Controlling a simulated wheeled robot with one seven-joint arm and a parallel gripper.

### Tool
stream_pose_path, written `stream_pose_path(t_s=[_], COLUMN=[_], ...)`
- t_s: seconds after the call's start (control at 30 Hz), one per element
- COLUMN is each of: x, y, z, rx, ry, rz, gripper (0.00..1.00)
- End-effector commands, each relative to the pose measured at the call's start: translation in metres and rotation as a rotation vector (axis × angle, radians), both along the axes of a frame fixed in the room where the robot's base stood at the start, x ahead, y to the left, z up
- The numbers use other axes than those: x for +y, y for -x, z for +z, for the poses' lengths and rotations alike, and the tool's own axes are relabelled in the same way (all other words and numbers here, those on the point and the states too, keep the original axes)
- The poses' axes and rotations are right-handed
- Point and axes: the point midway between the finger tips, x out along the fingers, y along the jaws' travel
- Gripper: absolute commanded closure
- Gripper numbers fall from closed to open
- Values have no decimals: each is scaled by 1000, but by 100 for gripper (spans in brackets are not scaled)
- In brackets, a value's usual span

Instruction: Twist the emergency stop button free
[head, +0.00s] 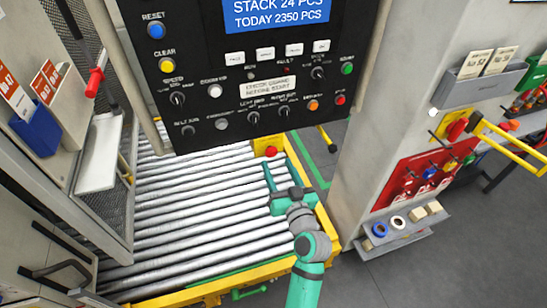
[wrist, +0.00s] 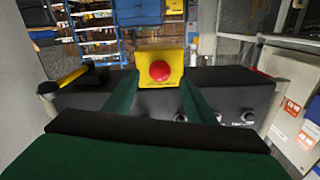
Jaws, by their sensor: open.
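The emergency stop button (head: 271,150) is a red knob on a yellow box (head: 258,144), just below the lower edge of the black control panel. In the wrist view the red button (wrist: 160,71) faces the camera on its yellow box (wrist: 174,58), between my two fingers. My gripper (head: 277,162) is teal, open and empty, with its fingers pointing toward the box. In the wrist view my gripper (wrist: 160,82) shows a finger on each side of the button, with no contact on the red knob visible. The exact gap in depth is unclear.
The black control panel (head: 215,125) with several knobs and lights overhangs close above the gripper. A roller conveyor (head: 190,200) with a yellow frame lies below. A grey pillar (head: 385,110) stands to the right, and a mesh guard (head: 100,130) to the left.

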Motion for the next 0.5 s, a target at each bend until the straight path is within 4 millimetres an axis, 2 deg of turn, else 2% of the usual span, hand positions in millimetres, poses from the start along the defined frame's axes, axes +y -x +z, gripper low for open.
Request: stream_pose_path(t_s=[0.2,0.5], x=[10,14], y=[-31,-44], z=[0,0], rx=[0,1], ry=[0,0], rz=[-1,-1], gripper=[49,49])
